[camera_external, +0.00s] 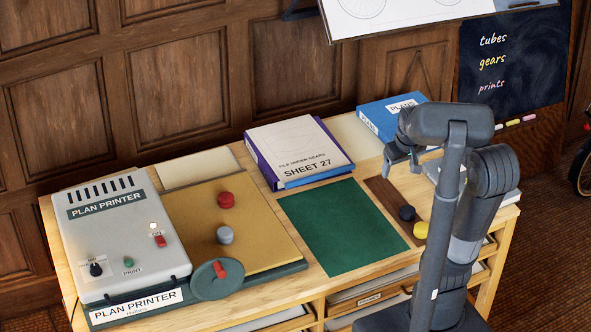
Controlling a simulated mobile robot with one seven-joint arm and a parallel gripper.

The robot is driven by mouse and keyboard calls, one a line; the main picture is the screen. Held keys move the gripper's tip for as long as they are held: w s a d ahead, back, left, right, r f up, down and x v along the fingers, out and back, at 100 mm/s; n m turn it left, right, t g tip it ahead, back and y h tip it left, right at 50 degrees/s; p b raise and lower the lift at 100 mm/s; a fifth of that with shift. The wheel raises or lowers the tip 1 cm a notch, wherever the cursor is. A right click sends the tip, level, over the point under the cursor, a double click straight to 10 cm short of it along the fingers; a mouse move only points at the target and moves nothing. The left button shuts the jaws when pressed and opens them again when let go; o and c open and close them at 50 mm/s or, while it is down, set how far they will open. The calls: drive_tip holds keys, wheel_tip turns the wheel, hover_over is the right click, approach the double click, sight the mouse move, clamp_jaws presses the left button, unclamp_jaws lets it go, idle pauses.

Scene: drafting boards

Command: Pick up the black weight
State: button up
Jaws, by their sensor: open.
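The black weight (407,213) is a small dark round piece on the brown strip (383,193), right of the green mat. A yellow weight (421,230) sits close beside it, nearer the camera. My gripper (402,163) is open and points down above the far part of the brown strip, beyond the black weight and apart from it. I see nothing between its fingers. My arm covers part of the table's right end.
A red weight (226,200) and a grey weight (225,235) stand on the tan board (190,205) beside the plan printer (120,235). The green mat (340,228) is clear. A Sheet 27 binder (298,152) and a blue binder (378,118) lie at the back.

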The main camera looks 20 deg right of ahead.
drive_tip(key=w+d+f+g, duration=0.2)
drive_tip(key=w+d+f, duration=0.4)
drive_tip(key=f, duration=0.1)
drive_tip(key=g, duration=0.2)
hover_over(408, 209)
wheel_tip(408, 209, down, 10)
drive_tip(key=shift+y, duration=0.3)
wheel_tip(408, 209, down, 11)
drive_tip(key=shift+f, duration=0.1)
drive_tip(key=c, duration=1.4)
drive_tip(key=shift+r, duration=0.2)
